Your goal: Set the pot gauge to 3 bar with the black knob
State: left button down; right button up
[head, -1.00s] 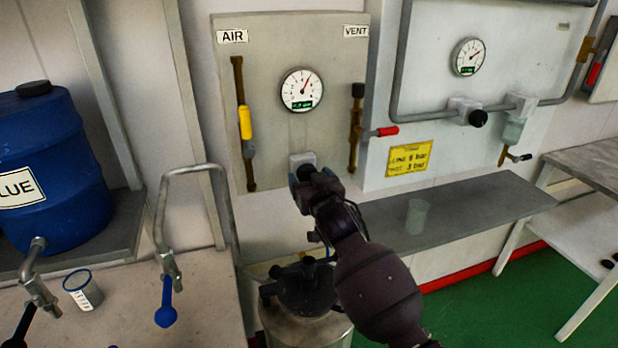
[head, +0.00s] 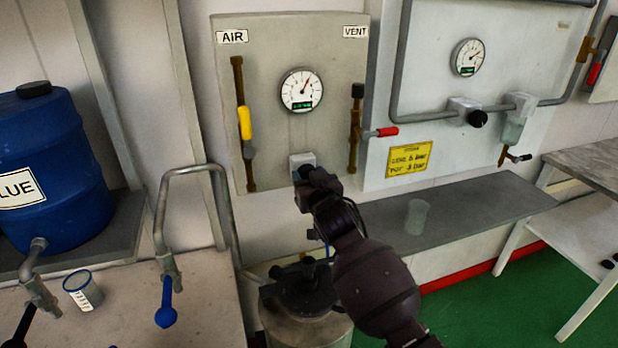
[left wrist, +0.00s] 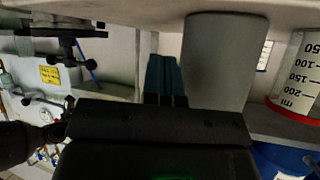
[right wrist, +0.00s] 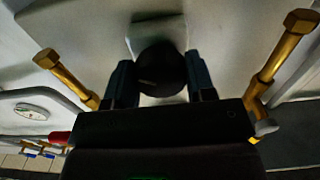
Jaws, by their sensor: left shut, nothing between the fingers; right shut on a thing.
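My right gripper (head: 306,174) is at the foot of the grey AIR/VENT panel (head: 285,150). In the right wrist view its fingers (right wrist: 160,88) are shut on the round black knob (right wrist: 161,68), which sits on a light square mount. In the head view the gripper mostly hides the knob. The round gauge (head: 301,90) above it has a white dial, a needle pointing up and slightly right, and a small green display too small to read. My left gripper (left wrist: 166,80) shows in the left wrist view, its fingers together and empty near a grey post.
A lidded metal pot (head: 305,315) stands below the panel. A yellow-handled valve (head: 245,122) and a red-handled valve (head: 386,131) flank the gauge. A second gauge (head: 468,57) is on the right panel. A blue drum (head: 55,140) and a cup (head: 82,290) stand left.

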pick_arm(q)
jog(key=shift+r, duration=0.1)
jog(key=shift+r+p, duration=0.5)
jog(key=shift+p, duration=0.05)
pick_arm(e)
jog(key=shift+r+n, duration=0.1)
jog(key=shift+n, duration=0.9)
pick_arm(q)
jog(key=shift+w+r+p, duration=0.15)
jog(key=shift+r+p, duration=0.4)
jog(key=shift+r, duration=0.15)
pick_arm(e)
jog(key=n, duration=0.3)
pick_arm(q)
jog(key=shift+r+p, duration=0.1)
jog(key=shift+p, duration=0.25)
pick_arm(e)
jog(key=n, duration=0.3)
pick_arm(q)
jog(key=shift+s, duration=0.25)
pick_arm(e)
jog(key=shift+n, duration=0.5)
jog(key=o, duration=0.9)
jog(key=shift+o, duration=0.2)
